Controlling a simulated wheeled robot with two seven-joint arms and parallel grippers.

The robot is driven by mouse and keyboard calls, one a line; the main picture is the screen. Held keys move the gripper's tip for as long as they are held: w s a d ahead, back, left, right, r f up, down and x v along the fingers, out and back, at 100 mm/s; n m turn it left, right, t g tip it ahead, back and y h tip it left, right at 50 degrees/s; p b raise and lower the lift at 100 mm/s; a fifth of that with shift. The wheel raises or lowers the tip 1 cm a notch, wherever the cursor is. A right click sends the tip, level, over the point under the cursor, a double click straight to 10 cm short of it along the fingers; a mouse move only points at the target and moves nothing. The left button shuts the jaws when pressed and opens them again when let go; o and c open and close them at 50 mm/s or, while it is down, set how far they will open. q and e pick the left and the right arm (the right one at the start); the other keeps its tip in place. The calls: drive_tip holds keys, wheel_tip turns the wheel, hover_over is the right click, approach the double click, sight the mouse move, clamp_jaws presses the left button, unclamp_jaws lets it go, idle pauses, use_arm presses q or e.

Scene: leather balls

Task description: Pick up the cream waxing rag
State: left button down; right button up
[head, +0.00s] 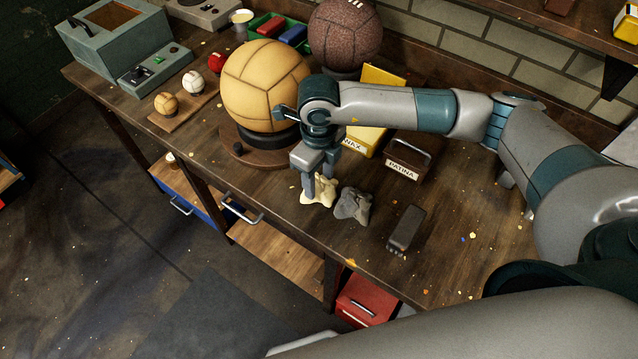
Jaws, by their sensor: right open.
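The cream waxing rag (318,191) lies crumpled on the wooden workbench, close to its front edge. My right gripper (319,190) points down at the rag, with its open fingers at the rag's upper part. One finger is at the rag's left side, and part of the rag is hidden behind the fingers. I cannot tell whether the fingers touch it. A grey rag (353,206) lies just to the right of the cream one. My left gripper is not in view.
A big tan leather ball (262,85) sits on a round wooden stand behind the gripper. The bench front right of the brush is mostly clear.

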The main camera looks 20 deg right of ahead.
sight(319, 177)
drive_tip(key=shift+c, duration=0.4)
drive_tip(key=c, duration=1.1)
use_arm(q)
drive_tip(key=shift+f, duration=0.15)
use_arm(e)
drive_tip(key=shift+o, duration=0.2)
drive_tip(key=shift+r, duration=0.15)
